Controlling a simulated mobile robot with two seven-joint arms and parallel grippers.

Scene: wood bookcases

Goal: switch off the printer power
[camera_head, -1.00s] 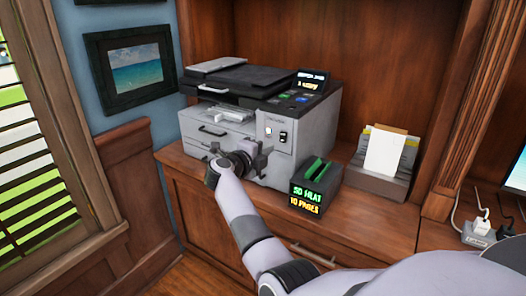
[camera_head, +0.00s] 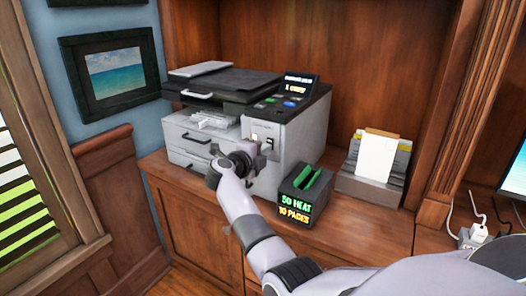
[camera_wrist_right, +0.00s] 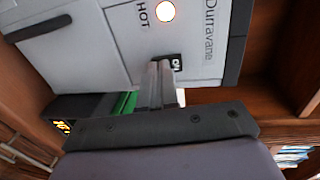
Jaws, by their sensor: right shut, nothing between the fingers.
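The grey and black printer (camera_head: 300,135) stands on the wooden cabinet top, and its front panel shows in the right wrist view (camera_wrist_right: 100,40). A round lit lamp (camera_wrist_right: 165,11) marked HOT is on that panel. A small dark power switch (camera_wrist_right: 176,62) with the label ON sits below the lamp, partly hidden by my fingers. My right gripper (camera_head: 266,147) is at the printer's front panel. In the right wrist view its shut, empty fingertips (camera_wrist_right: 162,68) are right beside the switch; I cannot tell whether they touch it. My left gripper is not in view.
A dark box with a green slot and lit text "50 HEAT 10 PAGES" (camera_head: 295,208) stands just right of my right gripper. A paper holder (camera_head: 370,188) is further right. A power strip (camera_head: 470,238) lies at the far right. The cabinet top between is clear.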

